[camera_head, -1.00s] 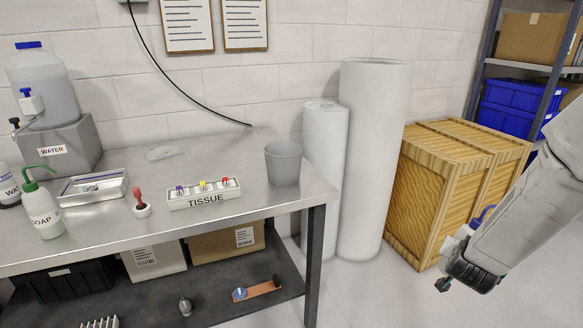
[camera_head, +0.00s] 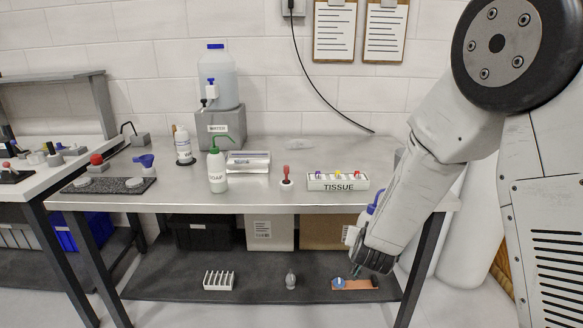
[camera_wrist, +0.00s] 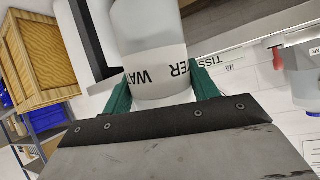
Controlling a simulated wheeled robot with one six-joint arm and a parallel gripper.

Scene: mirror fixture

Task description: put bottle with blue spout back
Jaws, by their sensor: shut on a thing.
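The white bottle (camera_wrist: 158,75) with a WATER label is between the green fingertips of my gripper (camera_wrist: 162,92) in the wrist view, and the gripper is shut on it. In the head view my gripper (camera_head: 370,256) is in front of the bench's right end, below the top's level. The bottle (camera_head: 351,236) is mostly hidden behind my arm there. Its blue spout (camera_head: 374,204) shows at its upper end.
A lower shelf (camera_head: 180,277) holds boxes. A second table (camera_head: 25,190) stands left.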

